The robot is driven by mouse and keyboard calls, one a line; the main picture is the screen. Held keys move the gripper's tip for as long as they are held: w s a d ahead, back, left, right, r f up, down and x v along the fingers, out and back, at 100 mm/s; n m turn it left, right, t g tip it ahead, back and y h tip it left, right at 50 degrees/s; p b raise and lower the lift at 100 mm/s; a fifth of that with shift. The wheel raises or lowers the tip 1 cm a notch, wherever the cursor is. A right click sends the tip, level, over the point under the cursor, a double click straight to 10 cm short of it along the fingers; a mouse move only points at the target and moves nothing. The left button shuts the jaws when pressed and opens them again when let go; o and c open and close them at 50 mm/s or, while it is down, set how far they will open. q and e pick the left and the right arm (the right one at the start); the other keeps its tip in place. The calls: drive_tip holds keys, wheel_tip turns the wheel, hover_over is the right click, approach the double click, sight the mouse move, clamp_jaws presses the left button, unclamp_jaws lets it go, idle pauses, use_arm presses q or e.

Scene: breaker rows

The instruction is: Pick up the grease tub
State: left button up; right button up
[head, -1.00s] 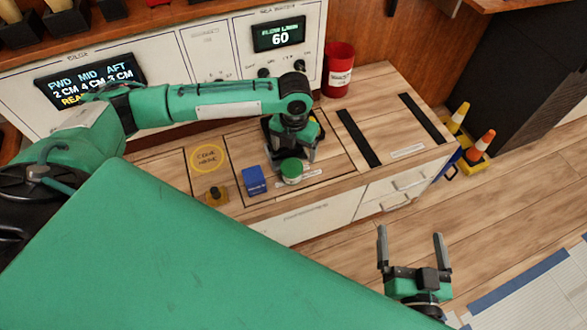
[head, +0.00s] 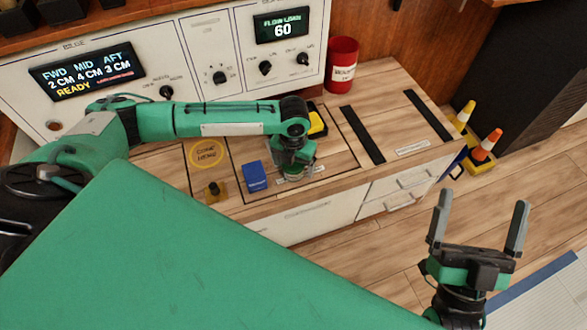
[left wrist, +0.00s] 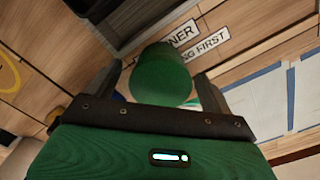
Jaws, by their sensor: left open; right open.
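The grease tub (left wrist: 160,75) is a round green tub on the wooden counter (head: 375,82). In the left wrist view it stands between the two fingers of my left gripper (left wrist: 157,88), with a finger on each side. In the head view my left gripper (head: 293,170) points down over the tub's place and hides most of it. The left jaws are open; I cannot tell whether a finger touches the tub. My right gripper (head: 483,205) is open and empty, over the floor to the right of the counter.
A blue box (head: 255,177) stands just left of the left gripper, with a brass-coloured knob piece (head: 214,191) further left. A yellow and black object (head: 317,121) is close behind the gripper. A red bin (head: 341,65) stands at the back. The counter's right part is clear.

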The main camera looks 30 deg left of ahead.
use_arm(q)
drive_tip(key=shift+f, duration=0.75)
drive_tip(key=c, duration=1.2)
drive_tip(key=shift+c, duration=0.2)
use_arm(e)
drive_tip(key=shift+s+d+r+t, duration=0.25)
drive_tip(key=shift+r+t, duration=0.15)
drive_tip(key=shift+r, duration=0.1)
drive_tip(key=shift+s+d+r+t, duration=0.1)
drive_tip(key=shift+s+r+t, duration=0.1)
drive_tip(key=shift+r+t, duration=0.25)
use_arm(q)
drive_tip(key=shift+r, duration=0.15)
